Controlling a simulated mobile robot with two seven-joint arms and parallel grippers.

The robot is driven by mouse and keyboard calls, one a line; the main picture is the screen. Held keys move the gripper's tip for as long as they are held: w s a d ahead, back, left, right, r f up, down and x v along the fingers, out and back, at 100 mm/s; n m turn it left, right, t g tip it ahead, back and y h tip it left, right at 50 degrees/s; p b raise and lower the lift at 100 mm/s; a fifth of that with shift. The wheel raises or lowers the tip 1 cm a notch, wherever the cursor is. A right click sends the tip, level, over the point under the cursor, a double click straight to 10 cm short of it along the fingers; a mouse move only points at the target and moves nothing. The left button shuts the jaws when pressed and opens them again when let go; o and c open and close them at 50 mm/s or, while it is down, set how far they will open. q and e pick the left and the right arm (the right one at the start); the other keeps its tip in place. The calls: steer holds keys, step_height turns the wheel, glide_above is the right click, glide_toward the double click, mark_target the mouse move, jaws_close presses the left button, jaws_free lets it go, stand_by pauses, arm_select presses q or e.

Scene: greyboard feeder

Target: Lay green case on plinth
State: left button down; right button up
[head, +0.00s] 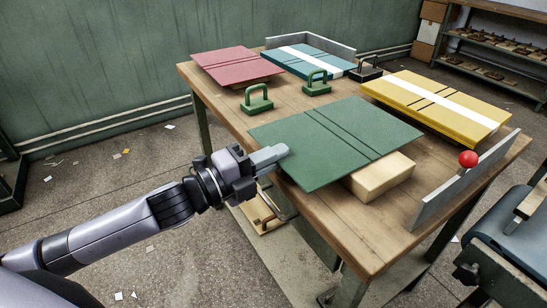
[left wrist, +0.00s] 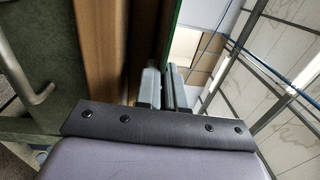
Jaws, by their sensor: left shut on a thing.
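The green case (head: 335,138) is a flat green board with two dark lines across it. It lies over the table's near half, above a pale wooden block (head: 382,176), likely the plinth, which shows under its front right edge. Whether the case touches the block cannot be told. My left gripper (head: 272,157) is shut on the case's left edge. In the left wrist view the fingers (left wrist: 164,90) close on the case, which shows edge-on as a green strip (left wrist: 171,40). My right gripper is not in view.
On the wooden table (head: 345,235) are a red board (head: 236,66), a teal board with a white band (head: 290,60), a yellow board (head: 430,105), green handled blocks (head: 257,100) and a dark one (head: 367,70). A grey upright plate (head: 450,190) with a red ball (head: 468,159) stands at right.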

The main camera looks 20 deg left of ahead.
arm_select(q)
steer(key=c, duration=1.2)
jaws_free()
steer(key=shift+f, duration=0.1)
steer(key=shift+c, duration=0.2)
